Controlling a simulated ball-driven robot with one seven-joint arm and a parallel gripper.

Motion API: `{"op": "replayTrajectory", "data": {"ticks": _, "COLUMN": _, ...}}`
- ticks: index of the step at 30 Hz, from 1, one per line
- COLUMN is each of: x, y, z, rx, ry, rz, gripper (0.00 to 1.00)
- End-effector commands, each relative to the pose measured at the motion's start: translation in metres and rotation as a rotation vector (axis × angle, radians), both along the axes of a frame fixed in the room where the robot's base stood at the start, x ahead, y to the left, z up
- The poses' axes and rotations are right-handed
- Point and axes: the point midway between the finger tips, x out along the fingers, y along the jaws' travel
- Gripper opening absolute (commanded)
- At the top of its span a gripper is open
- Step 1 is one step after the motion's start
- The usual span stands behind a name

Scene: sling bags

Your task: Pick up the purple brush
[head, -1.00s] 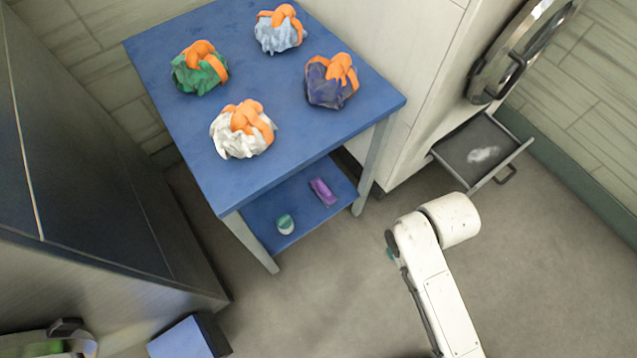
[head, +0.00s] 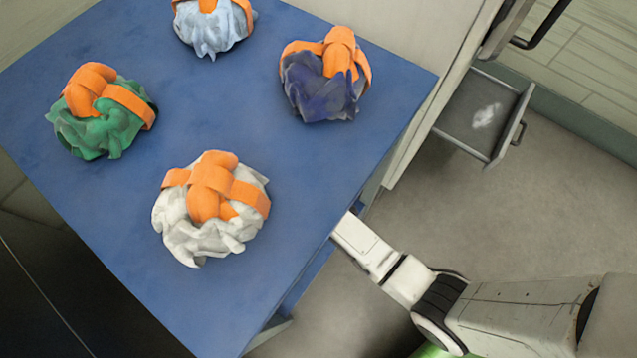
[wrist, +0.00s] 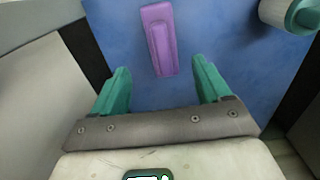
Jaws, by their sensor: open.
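The purple brush (wrist: 159,40) lies on the blue lower shelf (wrist: 232,50) in the wrist view. It lies lengthwise, just ahead of my gripper (wrist: 161,82) and roughly in line with the gap between the teal fingers. My gripper is open and empty, and the fingers do not touch the brush. In the head view my arm reaches under the blue tabletop (head: 120,190), which hides the brush and my gripper.
A white and teal container (wrist: 285,14) stands to the right of the brush. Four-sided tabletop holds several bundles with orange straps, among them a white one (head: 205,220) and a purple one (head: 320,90). An open drawer (head: 465,140) juts out at the right.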

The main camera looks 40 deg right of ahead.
Motion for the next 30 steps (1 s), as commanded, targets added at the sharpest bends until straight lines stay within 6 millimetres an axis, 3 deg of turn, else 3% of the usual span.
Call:
{"op": "replayTrajectory", "data": {"ticks": 3, "x": 0.000, "y": 0.000, "z": -0.021, "rx": 0.000, "ry": 0.000, "rz": 0.000, "gripper": 0.77}}
{"op": "replayTrajectory", "data": {"ticks": 11, "x": 0.000, "y": 0.001, "z": -0.036, "rx": 0.000, "ry": -0.001, "rz": 0.000, "gripper": 0.77}}
{"op": "replayTrajectory", "data": {"ticks": 21, "x": 0.000, "y": 0.004, "z": -0.080, "rx": 0.000, "ry": -0.001, "rz": 0.000, "gripper": 0.77}}
{"op": "replayTrajectory", "data": {"ticks": 30, "x": -0.001, "y": 0.004, "z": -0.083, "rx": -0.001, "ry": -0.001, "rz": 0.000, "gripper": 0.76}}
